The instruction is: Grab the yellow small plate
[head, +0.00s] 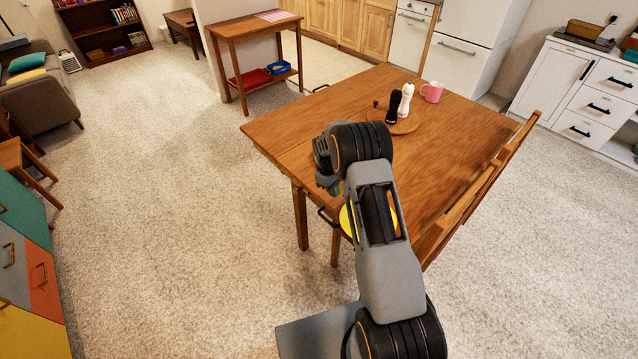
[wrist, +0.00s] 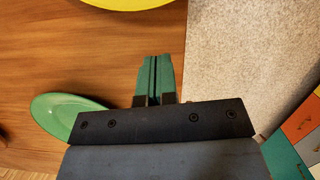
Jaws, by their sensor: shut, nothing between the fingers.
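The yellow plate (head: 345,221) lies near the table's front edge in the head view, mostly hidden behind my arm. In the wrist view its yellow rim (wrist: 125,4) shows at the top edge, cut off by the frame. My gripper (wrist: 154,60) has green fingers that are shut together and empty, over the wood near the table edge. The fingers are apart from the yellow rim in the picture. In the head view my gripper (head: 323,165) is partly hidden by my wrist.
A green plate (wrist: 68,113) lies left of my fingers in the wrist view. On the wooden table (head: 290,125) a round board (head: 405,126) holds a black shaker (head: 393,108) and a white shaker (head: 406,100). A pink mug (head: 432,92) stands behind. A chair (head: 490,185) is at the right.

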